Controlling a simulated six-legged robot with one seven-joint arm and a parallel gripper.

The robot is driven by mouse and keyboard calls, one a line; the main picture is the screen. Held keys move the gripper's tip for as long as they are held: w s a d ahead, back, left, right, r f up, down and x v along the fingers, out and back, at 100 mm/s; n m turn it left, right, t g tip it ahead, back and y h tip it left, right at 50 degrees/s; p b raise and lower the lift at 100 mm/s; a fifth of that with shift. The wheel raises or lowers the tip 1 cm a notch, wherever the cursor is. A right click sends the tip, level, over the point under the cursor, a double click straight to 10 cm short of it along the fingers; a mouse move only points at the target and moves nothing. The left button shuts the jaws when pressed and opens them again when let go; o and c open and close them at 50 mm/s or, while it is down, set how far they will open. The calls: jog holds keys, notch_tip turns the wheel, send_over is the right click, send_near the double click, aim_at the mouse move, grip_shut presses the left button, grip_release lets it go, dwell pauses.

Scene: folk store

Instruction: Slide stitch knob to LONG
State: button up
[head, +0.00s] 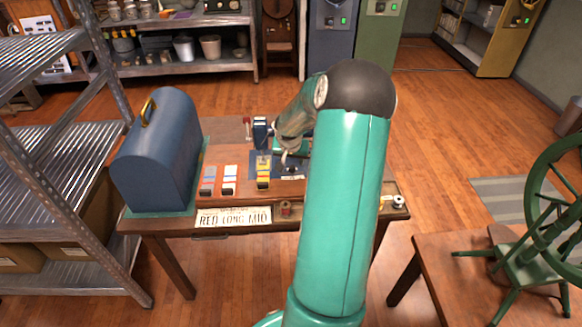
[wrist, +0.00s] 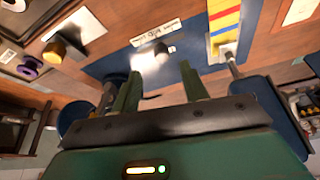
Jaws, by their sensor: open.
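In the wrist view a small dark and silvery knob (wrist: 147,60) stands on a dark blue plate (wrist: 110,65), beside a white label (wrist: 155,32) whose text is too blurred to read. I cannot confirm from the lettering that it is the stitch knob. My gripper (wrist: 160,72) is open, with its two green fingers pointing toward the plate and the knob near the left finger. I cannot tell whether they touch. In the head view my gripper (head: 287,155) is over the blue plate (head: 292,172), and my arm hides part of the plate and table.
A blue domed case (head: 160,150) stands at left.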

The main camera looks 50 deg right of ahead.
aim_at(292, 168)
jog(key=x, duration=0.6)
jog(key=shift+w+d+f, duration=0.1)
jog(key=shift+w+f, duration=0.1)
jog(key=shift+f, duration=0.05)
jog(key=shift+c, duration=0.4)
